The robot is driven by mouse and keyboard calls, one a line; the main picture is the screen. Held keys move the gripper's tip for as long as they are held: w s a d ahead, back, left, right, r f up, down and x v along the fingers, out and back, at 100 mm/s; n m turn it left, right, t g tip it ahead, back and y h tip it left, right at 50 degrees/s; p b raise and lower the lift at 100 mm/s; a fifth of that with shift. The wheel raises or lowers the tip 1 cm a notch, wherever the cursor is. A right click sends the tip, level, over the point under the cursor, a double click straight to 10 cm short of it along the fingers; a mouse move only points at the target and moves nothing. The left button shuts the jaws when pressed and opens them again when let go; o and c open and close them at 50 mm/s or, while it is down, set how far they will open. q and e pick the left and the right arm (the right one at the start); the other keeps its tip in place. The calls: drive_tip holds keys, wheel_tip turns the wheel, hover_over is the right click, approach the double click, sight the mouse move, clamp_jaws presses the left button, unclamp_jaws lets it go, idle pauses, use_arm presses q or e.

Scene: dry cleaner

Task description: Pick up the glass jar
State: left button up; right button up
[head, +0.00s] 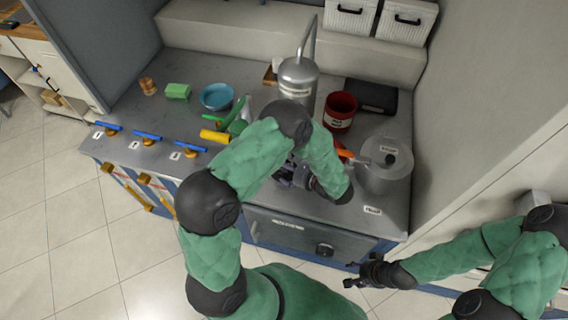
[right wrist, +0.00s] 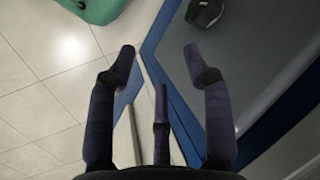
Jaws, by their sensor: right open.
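I cannot make out a clearly glass jar in either view. A grey round lidded vessel (head: 386,170) with a label on top stands at the right end of the counter; I cannot tell whether it is glass. My right gripper (head: 362,275) is open and empty, low in front of the cabinet, below the counter's front edge. The right wrist view shows its spread fingers (right wrist: 158,52) over the floor and the blue cabinet edge. My left gripper (head: 290,174) is over the counter's front middle, mostly hidden by its own arm, so its fingers cannot be read.
Several blue-handled tools line the left front. A wall closes off the right side.

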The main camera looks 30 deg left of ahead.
sight(288, 161)
use_arm(q)
drive_tip(key=shift+w+a+f, duration=0.15)
drive_tip(key=shift+a+f, duration=0.1)
drive_tip(key=shift+a, duration=0.4)
drive_tip(key=c, duration=1)
drive_tip(key=shift+r, duration=0.15)
drive_tip(key=shift+r+p, duration=0.6)
drive_tip(key=shift+r, duration=1.1)
drive_tip(key=shift+s+d+f+p, duration=0.1)
drive_tip(key=shift+s+d+p, duration=0.35)
drive_tip(key=shift+d, duration=2.45)
drive_tip(key=shift+s+d+r+p, duration=0.1)
drive_tip(key=shift+s+d, duration=0.7)
drive_tip(key=shift+d, duration=2.15)
drive_tip(key=shift+s+d+f+p, duration=0.15)
drive_tip(key=shift+s+d, duration=0.45)
drive_tip(key=shift+d, duration=2.3)
drive_tip(key=shift+d, duration=0.1)
